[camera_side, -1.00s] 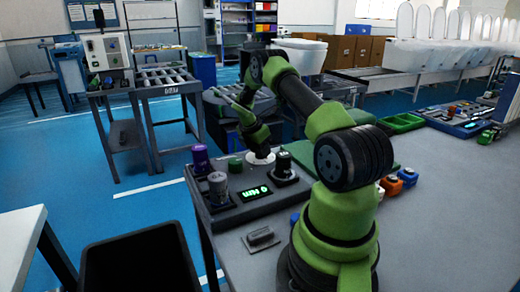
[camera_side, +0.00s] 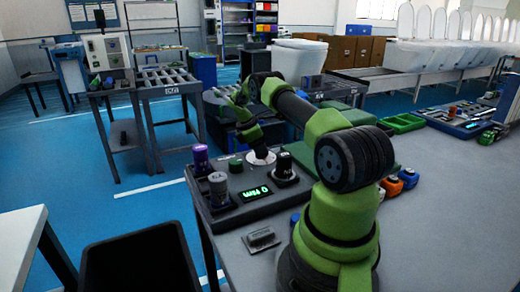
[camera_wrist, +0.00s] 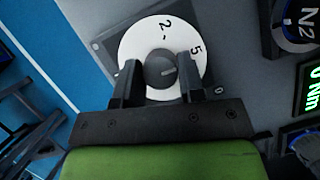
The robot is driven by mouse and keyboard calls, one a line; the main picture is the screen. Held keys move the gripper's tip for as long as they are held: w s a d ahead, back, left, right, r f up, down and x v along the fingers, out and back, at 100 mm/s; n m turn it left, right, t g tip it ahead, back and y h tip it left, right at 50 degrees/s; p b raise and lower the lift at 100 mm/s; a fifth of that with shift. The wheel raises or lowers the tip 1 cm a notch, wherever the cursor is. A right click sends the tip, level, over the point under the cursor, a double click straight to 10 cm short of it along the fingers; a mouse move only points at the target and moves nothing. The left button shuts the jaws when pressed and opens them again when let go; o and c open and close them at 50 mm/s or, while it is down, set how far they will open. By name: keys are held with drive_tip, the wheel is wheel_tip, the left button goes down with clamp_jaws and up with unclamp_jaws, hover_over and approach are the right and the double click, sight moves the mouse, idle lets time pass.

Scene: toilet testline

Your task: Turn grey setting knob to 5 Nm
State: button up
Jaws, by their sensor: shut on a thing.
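The grey setting knob (camera_wrist: 161,69) sits at the middle of a white dial (camera_wrist: 140,42) in the wrist view. The dial shows a 2, a 5 and, at its edge, a 0. My gripper (camera_wrist: 158,75) has one dark finger on each side of the knob and is shut on it. A pale line on the knob points to the right, below the 5. In the side view the white dial (camera_side: 262,158) shows under my gripper, and the knob is hidden. A green display (camera_side: 254,194) is lit; in the wrist view (camera_wrist: 315,88) it reads 0 Nm.
A black cylinder (camera_side: 284,165) stands close to the right of the dial. A purple cylinder (camera_side: 201,158), a green piece (camera_side: 235,164) and a grey cylinder (camera_side: 218,189) stand on the same panel. A black bin (camera_side: 140,262) is in front, below the bench.

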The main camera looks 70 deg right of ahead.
idle(0.3)
drive_tip(key=o, duration=0.9)
drive_tip(key=v, duration=1)
drive_tip(key=shift+w, duration=0.1)
